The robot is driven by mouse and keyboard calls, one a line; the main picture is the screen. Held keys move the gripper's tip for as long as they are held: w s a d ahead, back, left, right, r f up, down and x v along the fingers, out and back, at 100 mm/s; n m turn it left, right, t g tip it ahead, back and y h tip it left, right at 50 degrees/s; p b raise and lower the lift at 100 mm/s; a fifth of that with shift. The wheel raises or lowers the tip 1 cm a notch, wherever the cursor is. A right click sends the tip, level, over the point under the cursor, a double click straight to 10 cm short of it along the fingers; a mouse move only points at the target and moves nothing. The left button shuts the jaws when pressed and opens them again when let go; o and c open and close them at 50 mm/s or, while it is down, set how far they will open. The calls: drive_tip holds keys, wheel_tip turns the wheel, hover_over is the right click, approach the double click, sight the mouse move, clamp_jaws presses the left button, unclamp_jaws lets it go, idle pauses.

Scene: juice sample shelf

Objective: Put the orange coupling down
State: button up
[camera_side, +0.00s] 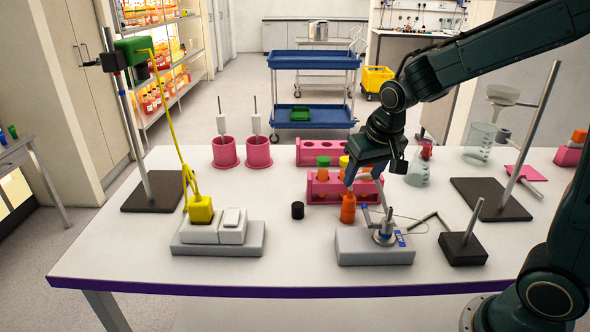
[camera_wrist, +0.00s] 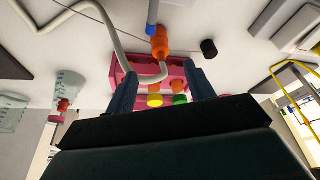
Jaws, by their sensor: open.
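The orange coupling (camera_side: 348,208) stands upright on the white table, in front of the pink tube rack, in the side view. It also shows in the wrist view (camera_wrist: 160,43), at the top centre, beyond my fingertips. A blue-and-grey rod and a grey tube appear close to it there; I cannot tell whether they touch it. My gripper (camera_side: 359,183) is open above and just behind the coupling, near the rack. In the wrist view its two dark fingers (camera_wrist: 158,75) are spread wide, with nothing held between them.
A black cap (camera_side: 297,210) lies left of the coupling. A grey device (camera_side: 350,245) with a metal fitting is in front. A flask (camera_side: 418,172) stands right.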

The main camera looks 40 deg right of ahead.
drive_tip(key=shift+s+a+r, duration=0.15)
drive_tip(key=shift+s+r, duration=0.3)
drive_tip(key=shift+r, duration=0.05)
drive_tip(key=s+a+r+n+t, duration=0.1)
drive_tip(key=s+a+r+n, duration=0.1)
drive_tip(key=s, duration=0.7)
drive_tip(key=s+a+r+n+y, duration=0.1)
drive_tip(key=s+a+r+n, duration=0.1)
drive_tip(key=s+r, duration=0.3)
drive_tip(key=s, duration=0.3)
drive_tip(key=shift+s+a+t, duration=0.25)
drive_tip(key=shift+s+t, duration=0.15)
